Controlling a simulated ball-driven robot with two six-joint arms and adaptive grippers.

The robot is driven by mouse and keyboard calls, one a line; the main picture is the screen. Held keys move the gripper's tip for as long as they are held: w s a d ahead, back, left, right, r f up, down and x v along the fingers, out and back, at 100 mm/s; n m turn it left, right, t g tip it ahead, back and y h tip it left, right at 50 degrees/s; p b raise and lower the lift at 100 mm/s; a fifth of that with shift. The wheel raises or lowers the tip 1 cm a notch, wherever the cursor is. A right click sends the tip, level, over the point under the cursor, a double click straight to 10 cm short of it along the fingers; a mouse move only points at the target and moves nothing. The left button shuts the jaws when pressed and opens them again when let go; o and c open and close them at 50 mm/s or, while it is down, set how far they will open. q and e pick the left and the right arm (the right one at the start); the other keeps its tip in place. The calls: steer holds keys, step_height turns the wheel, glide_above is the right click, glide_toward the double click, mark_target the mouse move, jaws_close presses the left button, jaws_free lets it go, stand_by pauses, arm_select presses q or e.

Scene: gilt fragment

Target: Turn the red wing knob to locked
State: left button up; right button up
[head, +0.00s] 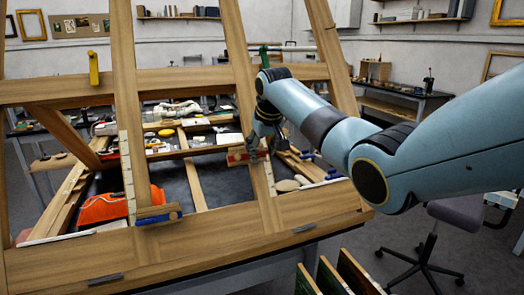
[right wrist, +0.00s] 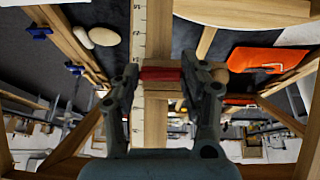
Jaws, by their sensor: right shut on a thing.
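The red wing knob (head: 238,158) sits on an upright wooden bar of the large tilted frame (head: 190,232), beside a pale marked scale strip. My right gripper (head: 258,146) reaches it from the right and partly covers it. In the right wrist view the red wing knob (right wrist: 160,73) lies crosswise between the fingertips of my right gripper (right wrist: 160,78), which is shut on it. I cannot read whether the knob stands at locked. My left gripper is not in view.
A blue knob (head: 157,214), a yellow knob (head: 93,68) and a green knob (head: 264,56) sit elsewhere on the frame. Behind it, an orange bag (head: 112,206) and loose wood lie on a dark surface. A stool (head: 440,235) stands at right.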

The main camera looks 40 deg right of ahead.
steer(key=shift+m+y, duration=0.3)
stand_by(0.4)
steer(key=o, duration=1.2)
steer(key=shift+r, duration=0.1)
steer(key=v, duration=1.1)
steer(key=shift+s+a+r, duration=0.1)
steer(key=shift+s+r, duration=0.15)
steer(key=shift+r, duration=0.05)
